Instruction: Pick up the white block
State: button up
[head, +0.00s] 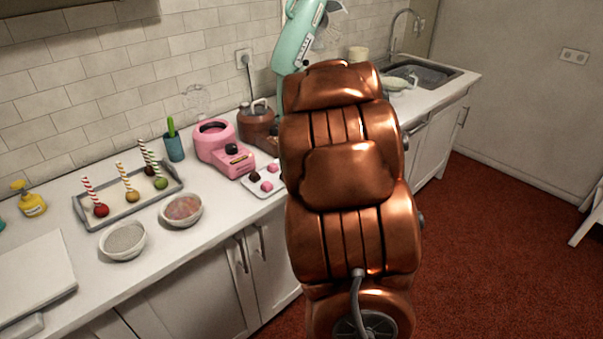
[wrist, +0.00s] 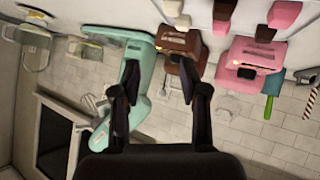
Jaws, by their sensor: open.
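Two small pale, whitish blocks show at the top edge of the wrist view; one pale block (wrist: 173,8) is partly cut off. I cannot tell for sure which is the white block. Pink (wrist: 285,12) and dark brown (wrist: 223,9) blocks are to their right. My gripper (wrist: 158,76) is open, with its two dark fingers apart and nothing between them. The pale blocks are beyond the fingertips, toward the top of that view. In the head view my copper arm hides my gripper, and no white block shows.
A white tray (head: 252,189) with pink and brown blocks lies beside the pink machine (head: 222,148). A brown appliance (head: 257,127) and mint mixer (head: 299,38) stand behind. Bowls (head: 123,240) and a grey tray (head: 91,225) are at left. The sink (head: 428,73) is at right.

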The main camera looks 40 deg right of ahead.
jog(key=shift+w+d+f+n+t+y+b, duration=0.2)
jog(key=shift+w+d+f+t+y, duration=0.5)
jog(key=shift+f, duration=0.8)
jog(key=shift+w+d+f+n+t+y+b, duration=0.2)
jog(key=shift+w+d+f+t+y, duration=0.45)
jog(key=shift+f, duration=0.85)
jog(key=shift+w+d+f+n+t+y+b, duration=0.1)
jog(key=shift+w+d+f+t+y+b, duration=0.4)
jog(key=shift+f, duration=1)
jog(key=shift+y, duration=0.25)
jog(key=shift+p+x, duration=0.8)
jog(key=shift+x, duration=1.45)
jog(key=shift+d+r, duration=0.1)
jog(key=shift+r, duration=0.05)
jog(key=shift+t, duration=0.25)
jog(key=c, duration=0.7)
